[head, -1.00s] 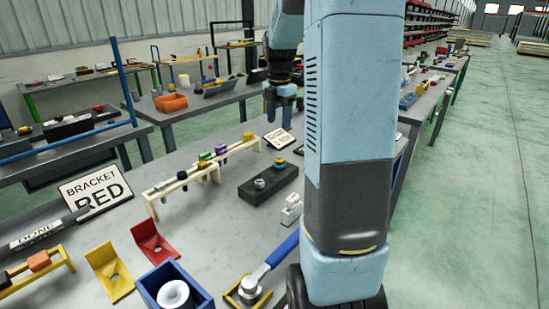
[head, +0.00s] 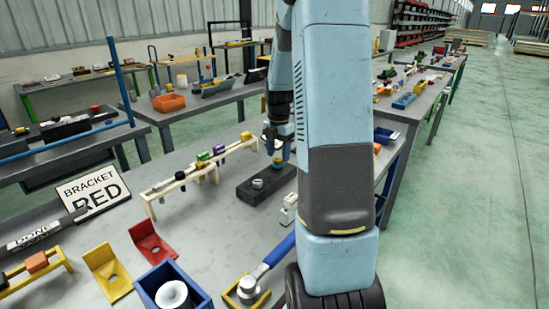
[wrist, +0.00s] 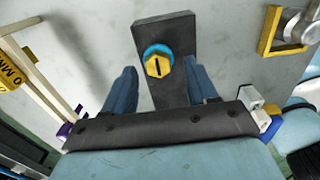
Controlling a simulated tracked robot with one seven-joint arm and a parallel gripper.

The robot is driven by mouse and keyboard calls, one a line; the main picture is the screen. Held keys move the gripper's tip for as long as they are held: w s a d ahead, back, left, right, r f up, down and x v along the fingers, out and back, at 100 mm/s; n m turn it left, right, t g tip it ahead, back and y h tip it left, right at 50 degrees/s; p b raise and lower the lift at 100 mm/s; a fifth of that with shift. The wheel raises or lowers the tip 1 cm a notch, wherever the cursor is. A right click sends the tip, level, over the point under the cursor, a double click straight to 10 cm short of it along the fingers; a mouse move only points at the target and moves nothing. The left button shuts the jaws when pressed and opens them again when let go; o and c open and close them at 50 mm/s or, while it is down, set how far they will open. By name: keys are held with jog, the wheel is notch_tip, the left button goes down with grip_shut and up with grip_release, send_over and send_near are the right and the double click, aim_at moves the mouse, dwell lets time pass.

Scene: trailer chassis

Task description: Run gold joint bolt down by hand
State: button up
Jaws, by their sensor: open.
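The gold joint bolt (wrist: 158,67) shows a hex head with a dark mark on top and a blue ring under it in the wrist view. It is at the dark block (wrist: 168,32); how deep it sits I cannot tell. In the head view the bolt (head: 278,161) is a small gold spot at the block's (head: 262,187) far end, partly hidden by my gripper (head: 276,150). In the wrist view my gripper (wrist: 161,67) is open, one finger on each side of the bolt, with visible gaps. A silver round part (head: 258,183) is on the block.
A cream rack (head: 180,178) with coloured pieces stands left of the block. A white fitting (head: 289,203) is close on its right. Bare grey tabletop (head: 205,220) lies between.

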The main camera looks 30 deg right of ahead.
jog(key=shift+f, duration=0.95)
jog(key=shift+c, duration=0.4)
